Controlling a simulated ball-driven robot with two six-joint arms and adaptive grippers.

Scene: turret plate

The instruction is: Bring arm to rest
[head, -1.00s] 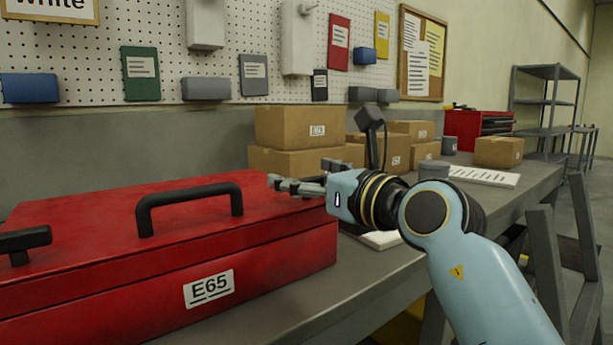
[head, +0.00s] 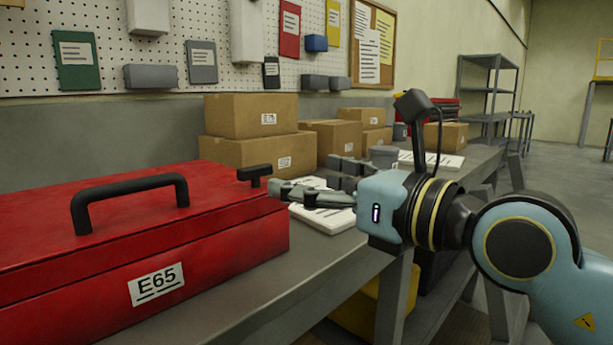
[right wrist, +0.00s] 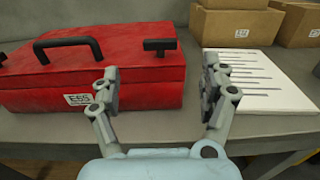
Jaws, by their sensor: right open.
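My right gripper (head: 305,186) is open and empty in the head view, at the right end of the red toolbox (head: 215,240). The red toolbox, labelled E65, also shows in the right wrist view (right wrist: 130,85), beyond and left of the fingers. It has a black handle (head: 130,192) and a black T-shaped knob (head: 254,173). My left gripper is in no view.
The grey bench (head: 300,265) carries cardboard boxes (head: 250,115) at the back and white printed sheets (head: 325,215) beside the toolbox. In the right wrist view a sheet (right wrist: 255,85) lies right of the fingers. The floor at the right (head: 570,170) is clear.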

